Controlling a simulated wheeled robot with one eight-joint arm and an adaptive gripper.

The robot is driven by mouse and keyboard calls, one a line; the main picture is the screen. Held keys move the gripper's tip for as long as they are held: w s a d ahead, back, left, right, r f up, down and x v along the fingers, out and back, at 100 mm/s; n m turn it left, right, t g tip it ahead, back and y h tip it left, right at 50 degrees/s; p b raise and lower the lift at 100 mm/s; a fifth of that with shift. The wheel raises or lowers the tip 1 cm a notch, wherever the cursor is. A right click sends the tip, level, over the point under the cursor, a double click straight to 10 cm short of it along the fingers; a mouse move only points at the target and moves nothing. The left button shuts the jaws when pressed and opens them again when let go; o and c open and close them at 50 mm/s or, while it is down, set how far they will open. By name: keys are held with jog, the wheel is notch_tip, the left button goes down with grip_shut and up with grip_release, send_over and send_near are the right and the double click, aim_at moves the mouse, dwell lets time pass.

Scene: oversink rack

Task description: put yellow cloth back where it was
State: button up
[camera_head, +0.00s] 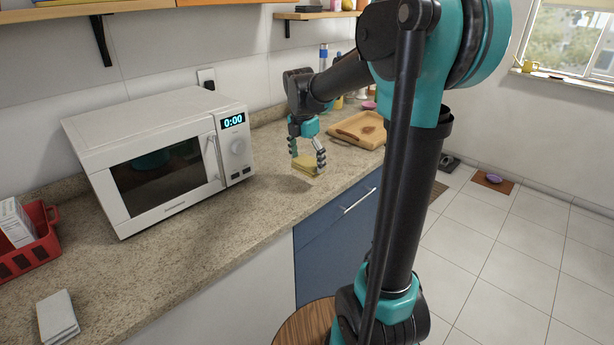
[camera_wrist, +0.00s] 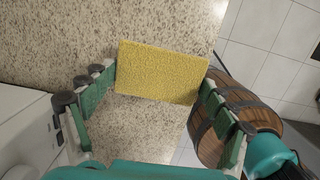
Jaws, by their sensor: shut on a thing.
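The yellow cloth (camera_head: 306,165) is a flat yellow rectangle with a rough surface. My gripper (camera_head: 307,167) is shut on it, with the cloth between its two fingers. In the wrist view the cloth (camera_wrist: 161,72) spans from the left fingertips to the right fingertips of my gripper (camera_wrist: 158,88). In the head view a shadow lies on the counter beneath the cloth, and the cloth appears a little above the counter, near its front edge.
The speckled counter (camera_head: 230,225) is clear in front of the white microwave (camera_head: 165,155). A wooden board (camera_head: 358,130) lies behind my gripper. A red basket (camera_head: 30,245) and a folded grey-white cloth (camera_head: 57,318) are at the left. A wooden barrel-like thing (camera_wrist: 225,115) stands below the counter edge.

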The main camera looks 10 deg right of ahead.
aim_at(307, 186)
jog(key=shift+f, duration=2.8)
jog(key=o, duration=1.1)
jog(key=shift+c, duration=0.2)
jog(key=r, duration=0.7)
jog(key=s+a+r, duration=0.1)
jog(key=r, duration=0.3)
jog(key=shift+r, duration=0.35)
jog(key=s+d+f+m, duration=0.1)
jog(key=s+f+m, duration=0.2)
jog(key=m, duration=0.1)
jog(key=s+d+f+m+t, duration=0.1)
jog(key=s+f+m, duration=0.2)
jog(key=m, duration=0.1)
jog(key=s+d+f+m, duration=0.1)
jog(key=s+f+m, duration=0.1)
jog(key=f+m, duration=0.1)
jog(key=shift+s+d+f+m+t+y, duration=0.15)
jog(key=shift+s+f+m+t+y, duration=0.15)
jog(key=shift+s+f+m+y, duration=0.15)
jog(key=s+d+f+m+t, duration=0.1)
jog(key=s+d+f+m, duration=0.1)
jog(key=s+f+m, duration=0.8)
jog(key=s+m, duration=0.2)
jog(key=m, duration=0.1)
jog(key=shift+f+t, duration=0.4)
